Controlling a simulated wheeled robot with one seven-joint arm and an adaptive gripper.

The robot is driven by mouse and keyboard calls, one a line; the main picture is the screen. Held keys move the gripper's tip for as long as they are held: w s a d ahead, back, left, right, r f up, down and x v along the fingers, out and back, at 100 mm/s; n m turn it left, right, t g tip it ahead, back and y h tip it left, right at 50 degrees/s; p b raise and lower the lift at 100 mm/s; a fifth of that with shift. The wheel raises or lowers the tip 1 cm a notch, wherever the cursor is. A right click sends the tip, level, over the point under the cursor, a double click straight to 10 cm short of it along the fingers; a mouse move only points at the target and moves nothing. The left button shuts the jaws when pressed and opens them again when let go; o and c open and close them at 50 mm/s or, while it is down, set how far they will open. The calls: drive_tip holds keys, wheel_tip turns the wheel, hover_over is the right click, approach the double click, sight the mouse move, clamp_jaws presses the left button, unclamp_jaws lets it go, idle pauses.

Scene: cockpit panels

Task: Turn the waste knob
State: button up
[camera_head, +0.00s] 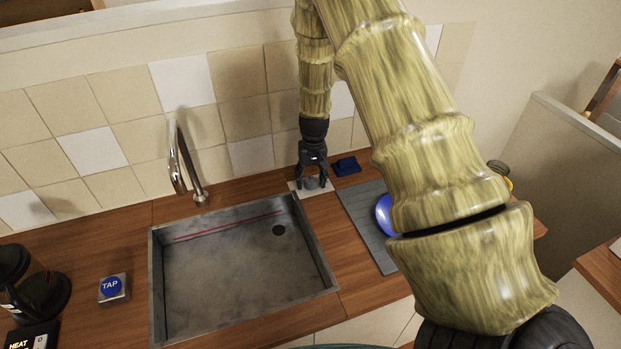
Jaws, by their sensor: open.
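The waste knob (311,184) appears as a small grey knob on a light plate beside the sink's back right corner. My gripper (312,185) points down right at it, with its fingers apart on either side of the knob. The gripper partly hides the knob, and I cannot tell whether the fingers touch it. The metal sink (240,305) is set in the wooden counter to the left of the knob, with a dark drain hole (279,230) near its back right.
A chrome faucet (182,165) stands behind the sink. A grey mat (362,218) holds a blue plate (384,215), partly hidden by my arm. A TAP button (112,288) is left of the sink.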

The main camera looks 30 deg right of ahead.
drive_tip(key=c, duration=1)
drive_tip(key=shift+c, duration=0.2)
drive_tip(key=shift+m, duration=0.3)
drive_tip(key=m, duration=0.3)
drive_tip(key=shift+m+b, duration=0.3)
drive_tip(key=m, duration=0.4)
drive_tip(key=shift+d+m, duration=0.1)
drive_tip(key=shift+m, duration=0.2)
drive_tip(key=m, duration=0.4)
drive_tip(key=shift+m, duration=0.3)
drive_tip(key=shift+s+m+h+p, duration=0.1)
drive_tip(key=shift+m+h+p, duration=0.4)
drive_tip(key=shift+m, duration=1.7)
